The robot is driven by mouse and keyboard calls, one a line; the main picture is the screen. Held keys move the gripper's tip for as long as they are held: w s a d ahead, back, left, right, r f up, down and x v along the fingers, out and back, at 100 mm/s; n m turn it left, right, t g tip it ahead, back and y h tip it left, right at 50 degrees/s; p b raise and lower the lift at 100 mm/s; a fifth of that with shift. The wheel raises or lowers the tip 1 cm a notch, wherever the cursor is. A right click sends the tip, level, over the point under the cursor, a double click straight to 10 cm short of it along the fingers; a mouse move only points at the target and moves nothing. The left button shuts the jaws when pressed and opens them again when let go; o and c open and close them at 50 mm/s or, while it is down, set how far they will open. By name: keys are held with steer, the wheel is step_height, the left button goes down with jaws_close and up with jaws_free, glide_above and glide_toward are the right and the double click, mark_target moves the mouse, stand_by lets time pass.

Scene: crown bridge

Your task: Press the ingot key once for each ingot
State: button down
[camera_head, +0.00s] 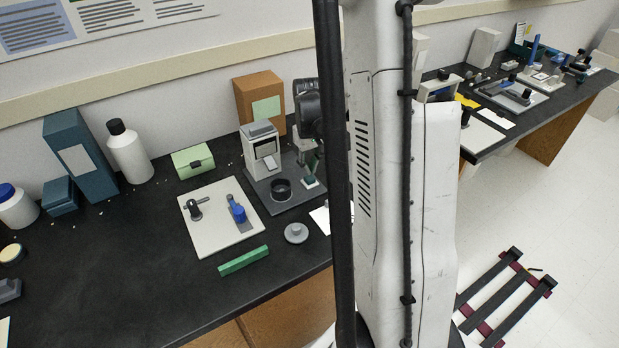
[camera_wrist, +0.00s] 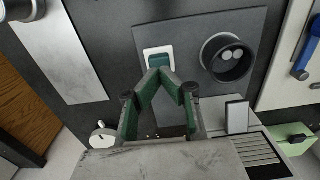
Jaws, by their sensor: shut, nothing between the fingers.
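A small green key in a white frame (camera_wrist: 158,57) sits on a grey base plate (camera_wrist: 200,25). In the head view the key (camera_head: 310,182) is at the plate's right side. A dark round cup (camera_wrist: 226,68) stands on the same plate, with two pale round pieces (camera_wrist: 230,55) inside; I cannot tell whether these are ingots. In the head view the cup (camera_head: 281,189) looks dark inside. My gripper (camera_wrist: 163,74) is shut and empty, its green fingers together at the key's lower edge in the wrist view. I cannot tell whether they touch it.
A white device (camera_head: 262,152) stands at the plate's back. A green bar (camera_head: 243,261) and a grey disc (camera_head: 296,233) lie in front.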

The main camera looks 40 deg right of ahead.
mark_target(309, 177)
steer(key=shift+r+p, duration=1.05)
steer(key=shift+r, duration=1.15)
steer(key=shift+a+r, duration=0.25)
steer(key=s+a+r+n+t+h, duration=0.1)
steer(key=s+a+r+t, duration=0.2)
steer(key=a+r, duration=1.15)
steer(key=s+a+r+t, duration=0.1)
steer(key=s+a+t, duration=0.1)
steer(key=s+a, duration=0.2)
steer(key=s+a+r+n+t+y, duration=0.1)
steer(key=s+a, duration=0.4)
steer(key=a, duration=0.6)
steer(key=shift+s+a+r+n+t, duration=0.15)
steer(key=shift+s+r+n+t, duration=0.15)
steer(key=shift+r+t, duration=0.25)
